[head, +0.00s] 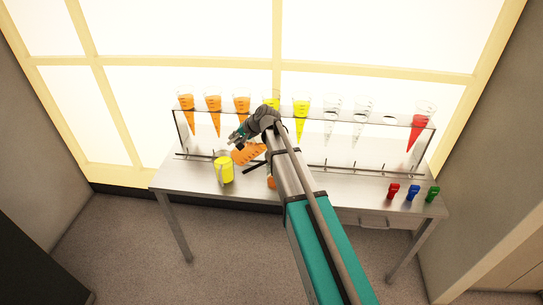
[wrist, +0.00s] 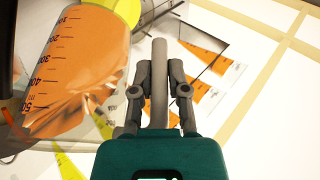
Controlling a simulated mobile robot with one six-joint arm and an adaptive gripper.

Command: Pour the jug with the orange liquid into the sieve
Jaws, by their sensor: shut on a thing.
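The jug with the orange liquid (head: 248,153) is tilted well over, held above the left part of the table. In the wrist view the jug (wrist: 75,70) fills the left side, with dark scale marks on its wall. My gripper (head: 238,137) is shut on the jug's grey handle, which runs between the fingers in the wrist view (wrist: 160,85). A yellow jug (head: 224,170) stands upright on the table just left of the orange jug. I cannot make out the sieve; my arm covers part of the table and rack.
A clear rack (head: 313,118) along the back of the table holds several cones: orange at left, yellow in the middle, clear ones and a red one (head: 419,120) at right. Red, blue and green small items (head: 412,192) stand at the right front. The table's right middle (head: 340,185) is free.

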